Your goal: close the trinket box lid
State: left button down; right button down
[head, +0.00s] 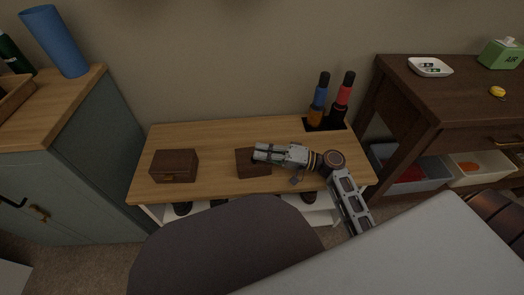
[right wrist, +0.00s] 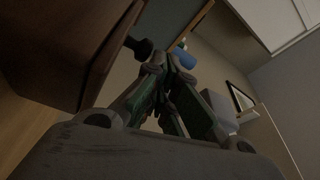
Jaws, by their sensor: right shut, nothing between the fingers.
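Two dark brown wooden boxes are on the wooden bench top (head: 215,135). The left box (head: 174,166) has a small clasp on its front and looks shut. The other box (head: 250,168) is near the bench's middle, partly covered by my right gripper (head: 257,153). I cannot tell which is the trinket box, nor how the covered box's lid stands. My right gripper is shut and empty, its fingertips at the top of the middle box. In the right wrist view its fingers (right wrist: 165,75) are together, close beside a large brown wooden surface (right wrist: 65,45). My left gripper is not in view.
Two bottles, one blue (head: 319,98) and one red (head: 342,98), stand in a dark holder at the bench's back right. A grey-blue cabinet (head: 85,170) is at the left, and a dark table (head: 450,100) at the right. Bench top between the boxes is clear.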

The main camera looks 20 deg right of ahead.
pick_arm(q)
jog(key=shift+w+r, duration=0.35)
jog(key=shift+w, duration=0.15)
pick_arm(e)
jog(key=shift+r, duration=0.15)
